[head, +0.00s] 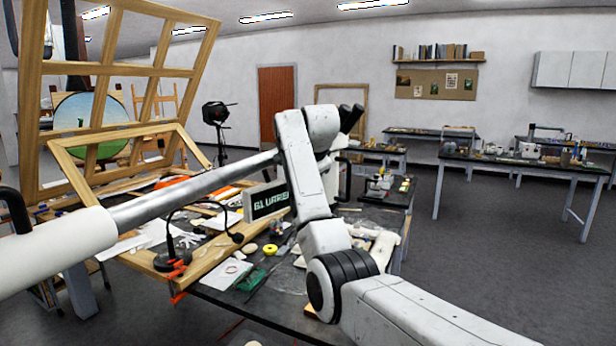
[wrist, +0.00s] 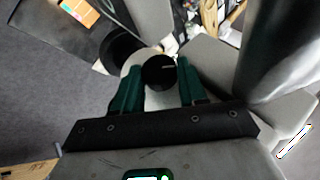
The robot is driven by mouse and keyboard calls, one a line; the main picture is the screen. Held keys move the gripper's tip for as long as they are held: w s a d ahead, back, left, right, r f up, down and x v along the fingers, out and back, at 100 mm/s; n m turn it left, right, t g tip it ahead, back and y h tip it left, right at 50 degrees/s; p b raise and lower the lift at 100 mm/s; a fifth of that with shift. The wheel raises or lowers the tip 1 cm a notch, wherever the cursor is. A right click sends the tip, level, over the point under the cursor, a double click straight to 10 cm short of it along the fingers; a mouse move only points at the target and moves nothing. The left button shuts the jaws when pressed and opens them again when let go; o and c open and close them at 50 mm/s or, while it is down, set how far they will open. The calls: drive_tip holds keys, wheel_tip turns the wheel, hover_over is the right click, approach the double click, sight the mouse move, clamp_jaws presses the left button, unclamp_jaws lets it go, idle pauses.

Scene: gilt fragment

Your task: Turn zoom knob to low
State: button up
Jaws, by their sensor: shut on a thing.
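The zoom knob (wrist: 158,73) is a black round knob with a short white mark pointing right in the wrist view. It sits on a pale round part. My gripper (wrist: 157,66) has two green fingers, one on each side of the knob, and is shut on it. In the head view, black eyepieces (head: 350,117) show above my white arm, which hides most of the instrument, the knob and my gripper. A dark display (head: 268,200) beside my arm shows green-white letters, partly covered, that read about "BLURRED". Any low mark on the knob is not readable.
The cluttered dark workbench (head: 265,290) holds papers, tools and a yellow ring (head: 270,249). A black lamp (head: 172,258) stands at its left edge beside a large wooden frame (head: 130,68). Other tables (head: 530,160) stand at the back right, with open floor between.

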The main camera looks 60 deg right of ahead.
drive_tip(key=o, duration=1)
drive_tip(key=shift+f, duration=0.1)
drive_tip(key=shift+o, duration=0.2)
drive_tip(key=b+v, duration=0.3)
drive_tip(key=v, duration=0.7)
drive_tip(key=shift+a+r, duration=0.15)
drive_tip(key=shift+r, duration=0.2)
drive_tip(key=shift+s, duration=0.15)
